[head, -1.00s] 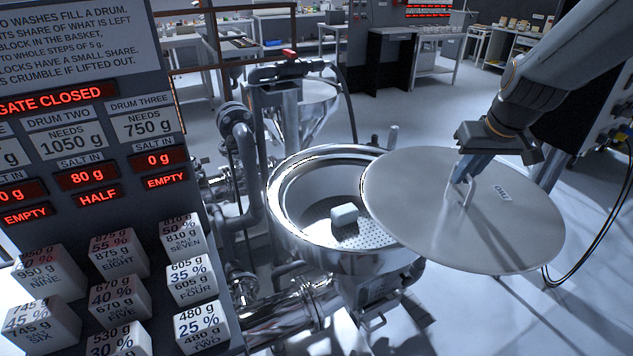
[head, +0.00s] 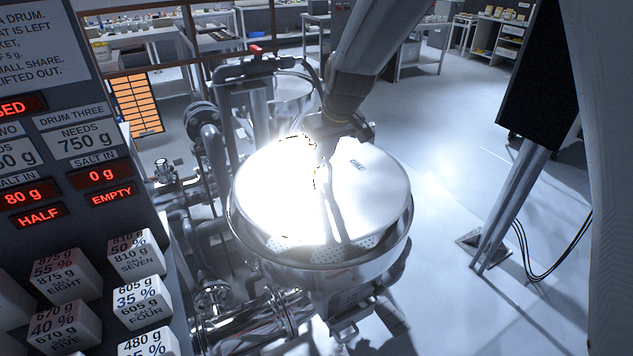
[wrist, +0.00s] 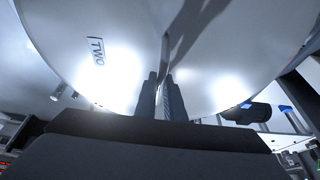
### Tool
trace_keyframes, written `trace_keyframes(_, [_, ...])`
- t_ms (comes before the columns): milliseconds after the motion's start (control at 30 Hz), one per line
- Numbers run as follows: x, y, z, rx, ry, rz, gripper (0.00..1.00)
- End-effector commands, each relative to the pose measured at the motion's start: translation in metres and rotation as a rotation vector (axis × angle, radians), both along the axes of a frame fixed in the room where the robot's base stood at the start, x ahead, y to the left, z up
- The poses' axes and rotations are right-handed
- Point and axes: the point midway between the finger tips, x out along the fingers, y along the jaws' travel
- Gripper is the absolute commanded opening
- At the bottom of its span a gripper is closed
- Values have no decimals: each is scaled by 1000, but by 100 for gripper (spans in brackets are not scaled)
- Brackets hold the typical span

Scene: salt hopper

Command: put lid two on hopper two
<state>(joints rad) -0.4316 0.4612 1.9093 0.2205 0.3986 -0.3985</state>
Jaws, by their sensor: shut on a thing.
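My gripper (head: 326,150) is shut on the lid's upright handle (wrist: 165,50), seen between the fingers in the wrist view (wrist: 163,98). The lid is over the mouth of the steel hopper (head: 330,278), covering most of it. A crescent gap at the front shows the perforated basket. I cannot tell whether the lid touches the rim. Glare hides part of the lid and handle.
The sign panel with salt blocks (head: 143,290) stands close on the left. Pipes and a red-handled valve (head: 256,50) are behind the hopper. A dark panel on a post (head: 505,190) stands at right. Floor between is clear.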

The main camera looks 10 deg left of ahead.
Motion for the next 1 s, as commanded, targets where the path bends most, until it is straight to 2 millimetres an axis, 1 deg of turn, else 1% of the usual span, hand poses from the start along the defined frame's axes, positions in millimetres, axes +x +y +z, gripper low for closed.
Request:
trace_keyframes(100, [-1, 4, -14, 1, -2, 5, 0])
trace_keyframes(200, [-1, 5, -21, 2, -4, 7, 0])
trace_keyframes(333, [-1, 5, -30, 2, -2, 7, 0])
trace_keyframes(500, [0, 3, -53, 2, -3, 3, 0])
trace_keyframes(600, [0, 3, -62, 2, -3, 3, 0])
trace_keyframes(1000, [1, 2, -66, 2, -6, 1, 0])
